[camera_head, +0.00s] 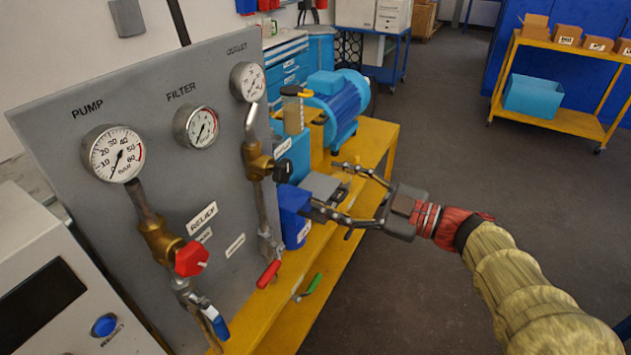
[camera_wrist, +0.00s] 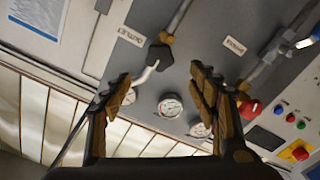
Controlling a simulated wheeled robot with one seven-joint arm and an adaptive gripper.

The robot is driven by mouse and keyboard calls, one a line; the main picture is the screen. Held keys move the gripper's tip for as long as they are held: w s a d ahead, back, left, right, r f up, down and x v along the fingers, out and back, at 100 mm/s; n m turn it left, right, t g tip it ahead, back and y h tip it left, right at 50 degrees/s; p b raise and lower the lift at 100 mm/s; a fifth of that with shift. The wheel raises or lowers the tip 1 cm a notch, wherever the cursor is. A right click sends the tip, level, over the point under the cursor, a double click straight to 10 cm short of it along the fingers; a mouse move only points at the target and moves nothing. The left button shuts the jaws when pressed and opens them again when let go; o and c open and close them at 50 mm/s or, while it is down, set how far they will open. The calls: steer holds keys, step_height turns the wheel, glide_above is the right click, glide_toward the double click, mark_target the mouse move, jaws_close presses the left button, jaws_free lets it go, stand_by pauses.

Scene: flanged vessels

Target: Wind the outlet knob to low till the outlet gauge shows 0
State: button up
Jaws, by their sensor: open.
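The outlet gauge (camera_head: 248,82) is at the panel's upper right in the head view; its needle is too small to read. Below it a brass valve carries the black outlet knob (camera_head: 283,171), which also shows in the wrist view (camera_wrist: 160,56) beyond and between my fingertips. My gripper (camera_head: 319,187) is open and empty, right of the knob and apart from it, fingers spread toward the panel. In the wrist view my gripper (camera_wrist: 163,83) partly hides a gauge with its left finger.
The grey panel (camera_head: 110,230) also holds the pump gauge (camera_head: 115,153), the filter gauge (camera_head: 196,126) and a red knob (camera_head: 192,258). Red (camera_head: 269,274) and blue (camera_head: 219,324) lever handles stick out below. A blue box (camera_head: 293,214) and blue motor (camera_head: 340,100) sit on the yellow bench.

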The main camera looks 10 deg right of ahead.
steer(key=shift+s+d, duration=0.45)
steer(key=shift+d, duration=0.15)
steer(key=shift+r, duration=0.1)
